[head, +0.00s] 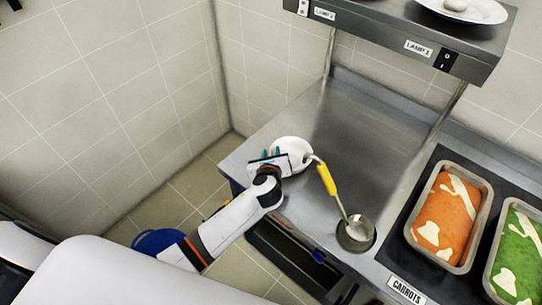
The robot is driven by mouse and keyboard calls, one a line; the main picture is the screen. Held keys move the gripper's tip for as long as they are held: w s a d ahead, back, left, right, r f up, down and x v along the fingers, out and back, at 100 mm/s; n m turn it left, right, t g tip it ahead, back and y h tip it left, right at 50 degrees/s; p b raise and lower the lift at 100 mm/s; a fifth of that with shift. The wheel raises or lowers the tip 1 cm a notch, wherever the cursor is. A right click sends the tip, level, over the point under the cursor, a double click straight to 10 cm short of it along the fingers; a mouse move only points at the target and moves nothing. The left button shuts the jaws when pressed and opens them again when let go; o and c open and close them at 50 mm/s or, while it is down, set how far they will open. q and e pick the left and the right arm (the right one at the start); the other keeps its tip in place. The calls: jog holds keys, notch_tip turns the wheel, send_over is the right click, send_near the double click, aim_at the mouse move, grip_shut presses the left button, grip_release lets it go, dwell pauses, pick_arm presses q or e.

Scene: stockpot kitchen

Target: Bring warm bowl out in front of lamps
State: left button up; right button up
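A white bowl (294,148) stands near the left end of the steel counter, below the lamp shelf. My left gripper (272,154) reaches in from the left and is at the bowl's left side, with teal fingertips close to its rim. The fingers hide part of the bowl, and I cannot tell whether they are closed on it. The lamp shelf (400,38) hangs above the counter, with labels LAMP 2 (324,14) and LAMP 1 (418,48) and switches. My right gripper is not in view.
A yellow-handled ladle (326,180) lies right of the bowl, its hooked end close to it and its cup (356,234) at the counter's front. Pans of orange (444,216) and green food (518,252) stand right. A plate (468,10) sits on the shelf. The counter's middle is clear.

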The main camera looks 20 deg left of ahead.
pick_arm(q)
jog(key=v, duration=1.2)
jog(key=shift+b, duration=0.3)
